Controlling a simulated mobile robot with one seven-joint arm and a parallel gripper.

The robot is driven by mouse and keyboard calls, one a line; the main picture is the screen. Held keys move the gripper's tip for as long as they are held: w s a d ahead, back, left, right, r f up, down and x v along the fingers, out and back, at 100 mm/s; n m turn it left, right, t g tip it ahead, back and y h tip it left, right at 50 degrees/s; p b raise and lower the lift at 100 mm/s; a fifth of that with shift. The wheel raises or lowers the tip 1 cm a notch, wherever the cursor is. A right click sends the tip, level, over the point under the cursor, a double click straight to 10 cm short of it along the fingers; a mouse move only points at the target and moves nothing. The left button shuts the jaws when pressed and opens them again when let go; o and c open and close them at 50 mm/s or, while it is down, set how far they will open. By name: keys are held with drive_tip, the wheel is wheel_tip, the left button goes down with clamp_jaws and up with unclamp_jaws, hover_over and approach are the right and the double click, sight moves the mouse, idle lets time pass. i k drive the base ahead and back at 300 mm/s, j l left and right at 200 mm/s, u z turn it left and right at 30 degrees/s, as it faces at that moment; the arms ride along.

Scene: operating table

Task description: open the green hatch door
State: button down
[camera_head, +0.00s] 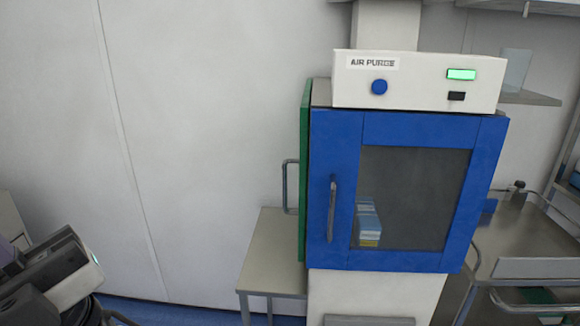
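The green hatch door (304,172) is on the left side of a box-shaped pass-through cabinet and shows almost edge-on. It looks closed against the cabinet side. Its grey metal bar handle (289,187) sticks out to the left. A dark grey and white mechanism (58,279) at the lower left corner appears to be the end of my arm with my gripper. It is cut off by the frame, and its fingers cannot be made out clearly. It is well apart from the green door and its handle.
The cabinet's blue front door (335,130) is closed, with a handle and window; small boxes (368,222) show inside. An "AIR PURGE" panel (418,80) sits on top. A small table (268,245) stands below the green door. A metal cart (520,240) is at right.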

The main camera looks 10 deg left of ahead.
sight(306, 108)
drive_tip(key=j+z, duration=0.1)
drive_tip(key=j, duration=0.4)
drive_tip(key=k+j+z, duration=0.1)
drive_tip(key=j, duration=0.45)
drive_tip(key=i+j+u, duration=0.15)
drive_tip(key=j, duration=0.2)
drive_tip(key=i+u, duration=0.25)
drive_tip(key=i, duration=0.2)
